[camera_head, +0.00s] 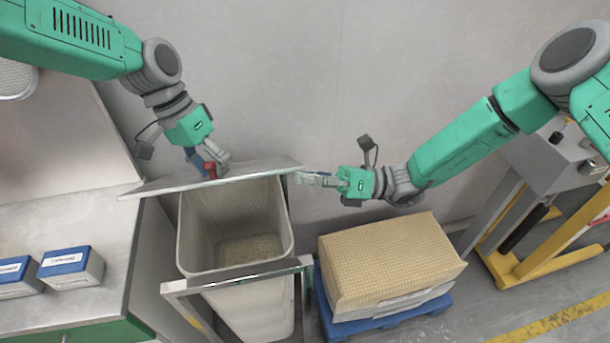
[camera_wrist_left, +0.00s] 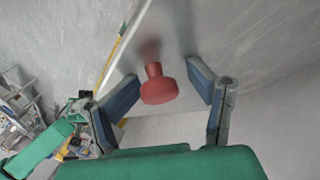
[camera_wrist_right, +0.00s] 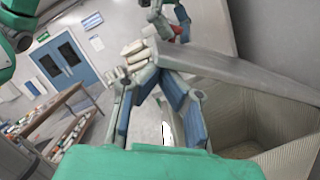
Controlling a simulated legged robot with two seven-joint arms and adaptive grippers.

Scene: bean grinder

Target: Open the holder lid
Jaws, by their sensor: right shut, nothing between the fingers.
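The grey holder lid (camera_head: 250,168) is raised at the back of the holder, seen nearly edge-on in the head view, with the bin opening uncovered below. Its red knob (camera_wrist_left: 158,88) sits on the lid face, between the fingers of my left gripper (camera_head: 217,163). That gripper is open, with visible gaps on both sides of the knob in the left wrist view. My right gripper (camera_head: 303,179) is shut and empty at the lid's right end. In the right wrist view the lid (camera_wrist_right: 240,72) passes close to its fingertips; I cannot tell whether they touch.
The cream bin (camera_head: 285,235) stands open inside a metal frame (camera_head: 235,272), with grainy contents at its bottom. A wrapped stack (camera_head: 385,258) on a blue pallet (camera_head: 410,308) is to the right. A counter (camera_head: 90,225) with blue-topped boxes is left. A wall is behind.

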